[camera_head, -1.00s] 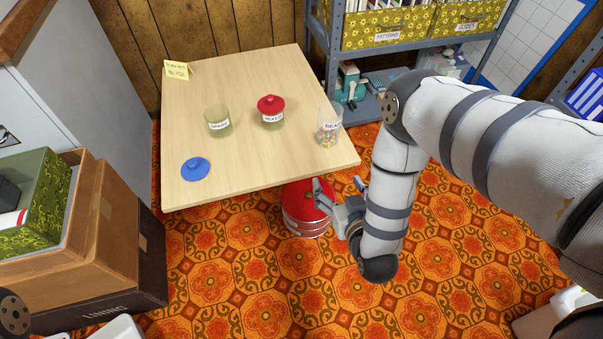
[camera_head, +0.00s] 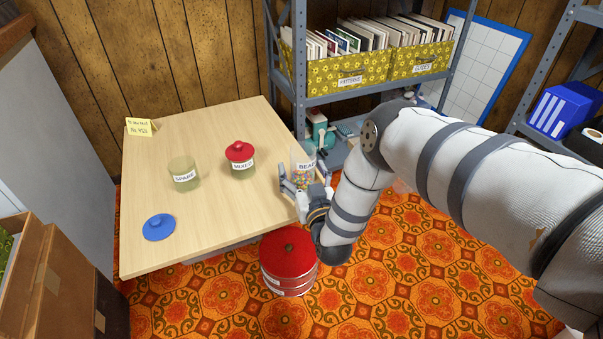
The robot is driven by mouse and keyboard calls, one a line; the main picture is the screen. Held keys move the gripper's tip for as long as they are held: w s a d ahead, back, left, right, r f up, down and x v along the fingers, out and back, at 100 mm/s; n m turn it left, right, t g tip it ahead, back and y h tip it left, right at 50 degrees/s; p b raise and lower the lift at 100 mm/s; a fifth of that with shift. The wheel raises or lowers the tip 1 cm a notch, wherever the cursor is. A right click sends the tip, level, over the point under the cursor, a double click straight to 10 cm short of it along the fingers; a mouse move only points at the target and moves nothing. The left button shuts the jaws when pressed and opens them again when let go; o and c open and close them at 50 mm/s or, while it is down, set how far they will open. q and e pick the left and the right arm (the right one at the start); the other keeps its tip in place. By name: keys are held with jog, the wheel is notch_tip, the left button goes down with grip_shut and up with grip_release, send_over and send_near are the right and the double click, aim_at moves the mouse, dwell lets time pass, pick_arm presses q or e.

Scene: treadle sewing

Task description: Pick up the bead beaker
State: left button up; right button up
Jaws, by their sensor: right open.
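The bead beaker (camera_head: 303,172), clear with colourful beads and a label partly reading "BEA", stands upright at the table's right edge. My right gripper (camera_head: 304,184) is open at the beaker, with its fingers to either side of the lower part. I cannot tell whether they touch it. The gripper hides part of the beaker's base. My left gripper is not in view.
On the wooden table (camera_head: 205,225) stand a jar labelled "MIXED" (camera_head: 241,162) with a red lid, an empty "SPARE" jar (camera_head: 184,174) and a blue lid (camera_head: 159,227). A red-topped round tin (camera_head: 288,255) stands on the floor. A metal shelf (camera_head: 300,60) rises behind.

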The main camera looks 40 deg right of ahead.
jog(key=c, duration=1.3)
jog(key=shift+r, duration=0.15)
